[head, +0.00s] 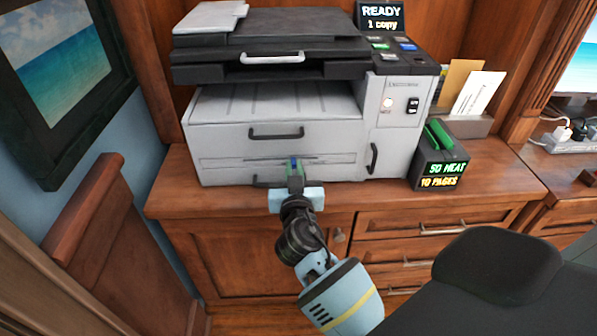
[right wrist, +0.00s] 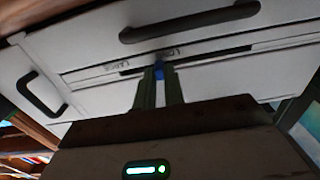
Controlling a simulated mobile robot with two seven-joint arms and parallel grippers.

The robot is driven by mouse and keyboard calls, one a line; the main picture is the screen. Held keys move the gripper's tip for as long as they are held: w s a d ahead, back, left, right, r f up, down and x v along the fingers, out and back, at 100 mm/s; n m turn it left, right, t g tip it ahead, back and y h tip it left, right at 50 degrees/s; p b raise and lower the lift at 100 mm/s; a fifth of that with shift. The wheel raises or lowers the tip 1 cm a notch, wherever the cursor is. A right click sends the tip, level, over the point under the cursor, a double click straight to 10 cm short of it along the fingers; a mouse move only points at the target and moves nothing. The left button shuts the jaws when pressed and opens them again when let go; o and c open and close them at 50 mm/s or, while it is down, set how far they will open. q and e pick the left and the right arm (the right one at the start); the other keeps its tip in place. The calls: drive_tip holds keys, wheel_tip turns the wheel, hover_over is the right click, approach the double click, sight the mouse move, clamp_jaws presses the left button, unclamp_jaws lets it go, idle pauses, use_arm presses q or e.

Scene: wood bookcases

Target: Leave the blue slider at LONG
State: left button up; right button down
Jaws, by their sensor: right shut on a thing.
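The blue slider (head: 294,161) sits in a thin horizontal slot on the front of the grey-white copier (head: 225,138). It also shows in the right wrist view (right wrist: 159,71), between my fingertips, with dark slot visible on both sides. My right gripper (head: 295,172) is shut on the slider, reaching it from the front and below; its fingers hide part of it. In the right wrist view, small labels (right wrist: 172,52) lie along the slot, but I cannot read them, so I cannot tell which mark the slider is at. My left gripper is not in view.
A lit READY display (head: 381,17) is above; a black box with green text (head: 440,170) stands right. A chair (head: 490,265) fills the lower right.

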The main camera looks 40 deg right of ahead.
drive_tip(key=c, duration=1.5)
unclamp_jaws()
drive_tip(key=shift+b+v, duration=0.75)
drive_tip(key=shift+v, duration=3.2)
